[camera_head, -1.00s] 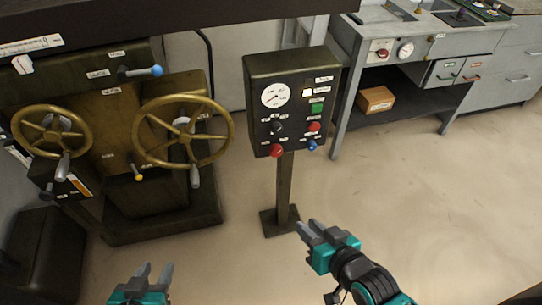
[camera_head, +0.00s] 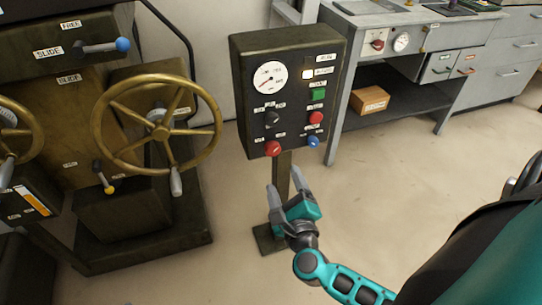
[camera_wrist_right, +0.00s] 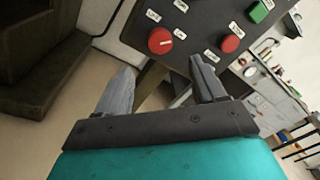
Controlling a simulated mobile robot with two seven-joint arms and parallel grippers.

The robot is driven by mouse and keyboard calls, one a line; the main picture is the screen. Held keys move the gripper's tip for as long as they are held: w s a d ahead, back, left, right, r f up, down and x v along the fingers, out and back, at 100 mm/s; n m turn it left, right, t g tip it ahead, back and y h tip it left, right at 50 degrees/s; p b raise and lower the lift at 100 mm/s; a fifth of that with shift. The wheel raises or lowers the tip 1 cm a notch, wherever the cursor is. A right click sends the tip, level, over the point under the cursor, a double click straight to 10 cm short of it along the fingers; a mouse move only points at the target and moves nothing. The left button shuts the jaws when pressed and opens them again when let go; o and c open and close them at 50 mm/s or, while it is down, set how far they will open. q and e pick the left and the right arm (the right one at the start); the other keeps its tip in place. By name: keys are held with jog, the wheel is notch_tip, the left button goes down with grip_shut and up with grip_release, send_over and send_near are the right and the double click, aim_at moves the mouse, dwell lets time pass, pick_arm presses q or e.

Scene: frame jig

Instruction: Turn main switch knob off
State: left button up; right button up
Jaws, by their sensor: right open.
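A dark control panel (camera_head: 247,100) stands on a post. A red round knob (camera_head: 272,148) with a white mark sits at its lower left; it looks like the main switch knob, though its label is too small to read. It also shows in the right wrist view (camera_wrist_right: 160,40), beyond the fingers. A black selector knob (camera_head: 271,118) sits above it. My right gripper (camera_head: 284,184) is open and empty, just below the panel in front of the post, apart from the knob. My left gripper is not in view.
The panel also carries a gauge (camera_head: 270,77), a green button (camera_head: 318,95), a red button (camera_head: 316,117) and a blue knob (camera_head: 313,141). A machine with a brass handwheel (camera_head: 158,132) stands left. A grey workbench (camera_head: 395,28) stands behind right. The floor between is clear.

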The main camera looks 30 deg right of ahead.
aim_at(273, 152)
jog(key=x, duration=0.9)
jog(key=shift+w+b, duration=0.1)
jog(key=shift+b, duration=0.3)
jog(key=shift+w+d, duration=0.15)
jog(key=shift+w, duration=0.15)
jog(key=c, duration=1.1)
jog(key=shift+o, duration=0.2)
